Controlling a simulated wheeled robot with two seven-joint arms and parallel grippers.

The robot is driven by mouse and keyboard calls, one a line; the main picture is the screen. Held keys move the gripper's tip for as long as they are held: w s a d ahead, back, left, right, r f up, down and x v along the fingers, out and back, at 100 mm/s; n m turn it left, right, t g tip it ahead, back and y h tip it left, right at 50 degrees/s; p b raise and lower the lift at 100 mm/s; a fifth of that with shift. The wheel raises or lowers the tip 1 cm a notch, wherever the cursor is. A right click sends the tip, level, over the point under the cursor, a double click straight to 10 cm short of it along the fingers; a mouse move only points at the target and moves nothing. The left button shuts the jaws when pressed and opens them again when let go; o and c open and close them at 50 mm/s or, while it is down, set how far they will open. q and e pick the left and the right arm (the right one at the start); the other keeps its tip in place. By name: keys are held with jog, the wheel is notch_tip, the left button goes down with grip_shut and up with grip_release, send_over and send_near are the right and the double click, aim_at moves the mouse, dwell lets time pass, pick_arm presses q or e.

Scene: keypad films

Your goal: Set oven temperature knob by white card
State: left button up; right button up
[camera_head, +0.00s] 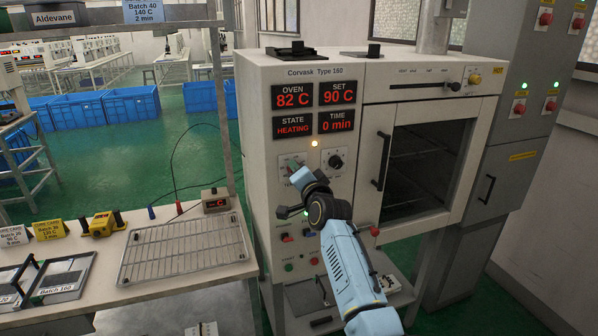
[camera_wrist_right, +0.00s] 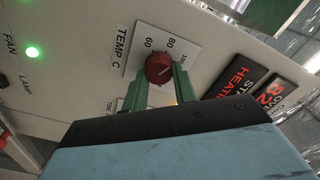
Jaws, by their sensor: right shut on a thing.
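The red temperature knob (camera_wrist_right: 159,68) shows in the right wrist view on a white dial plate marked TEMP C, with 60, 80 and 100 around it. The green fingers of my right gripper (camera_wrist_right: 160,76) are shut on it from both sides. In the head view my right gripper (camera_head: 294,164) reaches the oven's front panel and mostly hides this knob. The SET display (camera_head: 338,93) reads 90 C and the OVEN display (camera_head: 292,96) reads 82 C. A white card (camera_head: 13,236) stands at the table's left edge; its small print is hard to read. My left gripper is not in view.
A second knob (camera_head: 335,162) sits right of the temperature knob. The oven door (camera_head: 453,153) is closed, with a dark handle. The table (camera_head: 100,275) holds a wire rack (camera_head: 186,251), a yellow card (camera_head: 50,230) and a yellow device (camera_head: 101,224).

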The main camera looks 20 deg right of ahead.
dwell(0.3)
jog(key=o, duration=1)
jog(key=shift+c, duration=0.2)
jog(key=s, duration=1.3)
jog(key=shift+s+d, duration=0.2)
jog(key=shift+d, duration=0.05)
